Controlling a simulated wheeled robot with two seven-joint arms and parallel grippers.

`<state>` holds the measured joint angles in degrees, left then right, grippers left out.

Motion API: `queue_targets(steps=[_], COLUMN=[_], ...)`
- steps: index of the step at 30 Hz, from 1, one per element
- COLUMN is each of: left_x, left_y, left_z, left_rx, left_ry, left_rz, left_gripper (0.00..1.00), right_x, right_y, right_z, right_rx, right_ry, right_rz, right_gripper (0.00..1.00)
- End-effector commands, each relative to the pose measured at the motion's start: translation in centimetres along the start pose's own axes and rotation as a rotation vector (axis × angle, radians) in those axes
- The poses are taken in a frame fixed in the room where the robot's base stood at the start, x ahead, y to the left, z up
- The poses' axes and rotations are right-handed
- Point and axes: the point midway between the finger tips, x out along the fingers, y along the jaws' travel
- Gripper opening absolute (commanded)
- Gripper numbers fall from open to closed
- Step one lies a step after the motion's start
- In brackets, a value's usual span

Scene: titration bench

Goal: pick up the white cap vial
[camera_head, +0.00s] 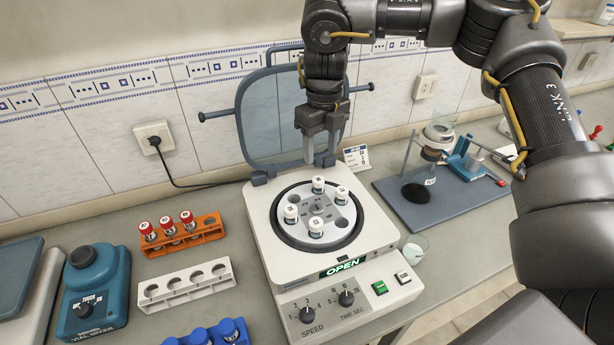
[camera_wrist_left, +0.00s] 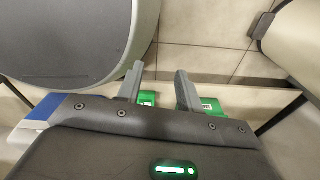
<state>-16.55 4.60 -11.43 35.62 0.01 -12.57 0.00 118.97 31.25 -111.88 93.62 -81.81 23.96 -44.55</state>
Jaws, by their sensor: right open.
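Several white cap vials stand upright in the round rotor (camera_head: 300,195) of the centrifuge (camera_head: 258,235), whose lid (camera_head: 283,115) is raised. One white cap vial is at the back (camera_head: 318,184), one at the right (camera_head: 342,195), one at the left (camera_head: 291,213) and one at the front (camera_head: 315,228). My right gripper (camera_head: 321,160) points down above the back of the rotor, its fingers apart with nothing between them. My left gripper (camera_wrist_left: 158,71) shows only in the left wrist view; its fingers are apart and empty.
An empty white rack (camera_head: 187,288) stands left of the centrifuge. Red-capped vials (camera_head: 168,226) sit in an orange rack (camera_head: 209,229), with blue-capped vials (camera_head: 229,328) at the front. A vial mixer (camera_head: 92,300) is at the left.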

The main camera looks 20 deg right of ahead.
Motion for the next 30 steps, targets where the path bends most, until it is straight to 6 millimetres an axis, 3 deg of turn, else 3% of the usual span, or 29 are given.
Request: queue_targets(steps=[8, 18, 26, 30], left_x=[-0.2, -1.1, -1.2, -2.4], left_y=[0.5, 0.2, 0.2, 0.2], left_z=[2.4, 0.3, 0.5, 0.5], left_rx=[0.0, 0.0, 0.001, 0.001], left_ry=[-0.033, -0.004, -0.007, -0.009], left_rz=[0.006, 0.003, 0.003, 0.003], left_gripper=[0.36, 0.36, 0.36, 0.36], right_x=[0.3, 4.8, 5.8, 7.0], right_y=[-0.5, -0.7, -0.6, -0.6], right_z=[0.5, 0.3, 0.3, 0.2], right_rx=[0.001, 0.005, 0.005, 0.004], right_ry=[0.011, 0.013, 0.01, 0.014], right_rz=[-0.008, -0.007, -0.007, -0.008], right_gripper=[0.52, 0.52, 0.52, 0.52])
